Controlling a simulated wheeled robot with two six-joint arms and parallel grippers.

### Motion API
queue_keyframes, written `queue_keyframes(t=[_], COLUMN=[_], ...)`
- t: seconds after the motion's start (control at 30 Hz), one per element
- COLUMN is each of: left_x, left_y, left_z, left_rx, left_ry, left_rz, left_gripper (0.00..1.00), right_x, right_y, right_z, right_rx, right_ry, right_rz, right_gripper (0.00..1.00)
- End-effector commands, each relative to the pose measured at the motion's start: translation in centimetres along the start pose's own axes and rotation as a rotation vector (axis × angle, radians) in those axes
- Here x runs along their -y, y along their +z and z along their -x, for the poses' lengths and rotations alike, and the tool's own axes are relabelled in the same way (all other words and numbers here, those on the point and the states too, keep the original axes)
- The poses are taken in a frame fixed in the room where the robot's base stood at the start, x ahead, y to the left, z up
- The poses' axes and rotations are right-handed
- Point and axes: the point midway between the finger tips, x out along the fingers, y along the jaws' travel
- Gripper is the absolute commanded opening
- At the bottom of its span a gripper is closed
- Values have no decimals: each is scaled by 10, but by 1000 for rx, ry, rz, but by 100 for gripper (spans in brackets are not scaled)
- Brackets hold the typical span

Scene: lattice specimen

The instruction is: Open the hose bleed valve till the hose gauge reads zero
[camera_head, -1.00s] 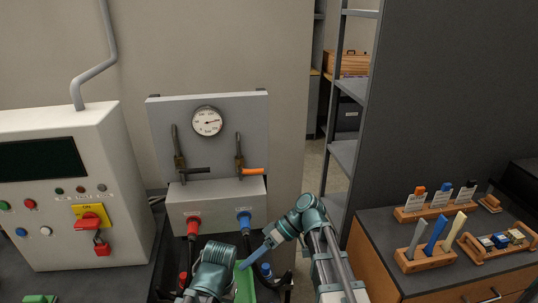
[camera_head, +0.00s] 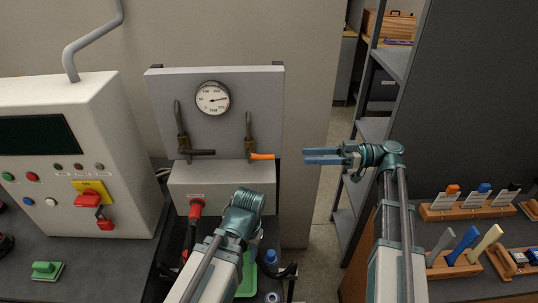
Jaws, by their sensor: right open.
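A round white gauge (camera_head: 213,98) is on the grey wall panel. Its needle points right; its numbers are too small to read. Below it are two valves on pipes: one with a dark lever (camera_head: 203,152) at left, one with an orange-tipped lever (camera_head: 262,156) at right. Both levers point right, roughly level. I cannot tell which is the hose bleed valve. My right gripper (camera_head: 308,156) is open and empty, its blue fingers pointing left, to the right of the orange lever and apart from it. My left arm's end (camera_head: 247,202) is in front of the lower box; its fingers are hidden.
A red connector (camera_head: 197,207) sits under the box; my left arm covers the other side. A white control cabinet (camera_head: 95,150) stands at left.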

Motion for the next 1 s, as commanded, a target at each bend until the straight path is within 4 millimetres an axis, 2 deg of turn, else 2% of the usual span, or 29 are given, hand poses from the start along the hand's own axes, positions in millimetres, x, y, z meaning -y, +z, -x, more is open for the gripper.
queue_keyframes(t=[0.3, 0.5, 0.73, 1.0], left_x=[0, 0, 0, 0], left_y=[0, 0, 0, 0], left_z=[0, 0, 0, 0], left_rx=[0, 0, 0, 0], left_ry=[0, 0, 0, 0], left_rz=[0, 0, 0, 0], left_gripper=[50, 50, 50, 50], right_x=[2, 2, 1, 0], right_y=[1, 1, 1, 1], right_z=[-64, -99, -121, -126], right_rx=[2, 2, 2, 1], right_ry=[-4, -3, -1, 0], right_rz=[-2, -2, -2, -2], right_gripper=[51, 51, 51, 51])
